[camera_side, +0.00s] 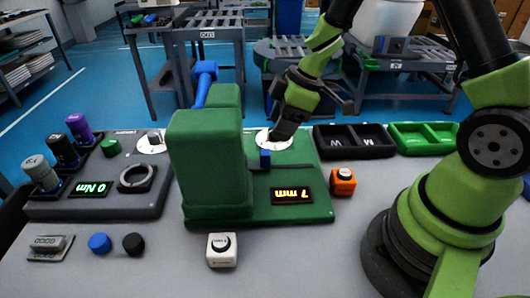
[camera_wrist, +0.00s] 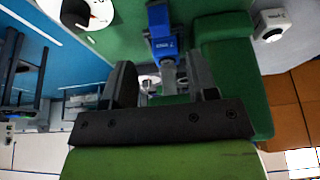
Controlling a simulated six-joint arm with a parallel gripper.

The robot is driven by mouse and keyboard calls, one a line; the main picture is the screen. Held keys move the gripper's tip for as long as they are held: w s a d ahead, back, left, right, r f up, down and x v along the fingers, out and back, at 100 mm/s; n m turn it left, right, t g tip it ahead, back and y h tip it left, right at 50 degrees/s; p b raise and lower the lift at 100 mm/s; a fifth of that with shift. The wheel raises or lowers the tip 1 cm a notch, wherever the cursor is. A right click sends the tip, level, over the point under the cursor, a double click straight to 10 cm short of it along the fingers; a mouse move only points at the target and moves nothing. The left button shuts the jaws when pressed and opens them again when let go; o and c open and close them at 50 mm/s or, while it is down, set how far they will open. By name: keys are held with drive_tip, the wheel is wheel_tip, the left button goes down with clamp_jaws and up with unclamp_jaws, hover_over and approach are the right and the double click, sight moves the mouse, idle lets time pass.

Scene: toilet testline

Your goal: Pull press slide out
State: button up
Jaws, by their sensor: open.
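The green press (camera_side: 210,165) stands on a green base, with a blue lever (camera_side: 204,85) raised at its back. A small blue block (camera_side: 265,158), seemingly the slide's handle, sits on a dark track right of the press body. My gripper (camera_side: 274,136) is above and slightly behind this block in the side view, pointing down, with nothing visibly held. In the wrist view, the open fingers (camera_wrist: 162,82) show a clear gap. A blue part (camera_wrist: 162,30) on a grey metal piece lies beyond and between them; contact cannot be told.
A lit display (camera_side: 291,195) is on the base's front. An orange button box (camera_side: 342,182) and white button box (camera_side: 221,250) stand nearby. Black bins (camera_side: 354,141) and green bins (camera_side: 424,138) are at right. A grey torque station (camera_side: 103,187) is at left.

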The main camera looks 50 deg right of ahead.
sight(266, 152)
drive_tip(key=x, duration=0.8)
drive_tip(key=shift+w+f, duration=0.1)
drive_tip(key=shift+f, duration=0.3)
clamp_jaws()
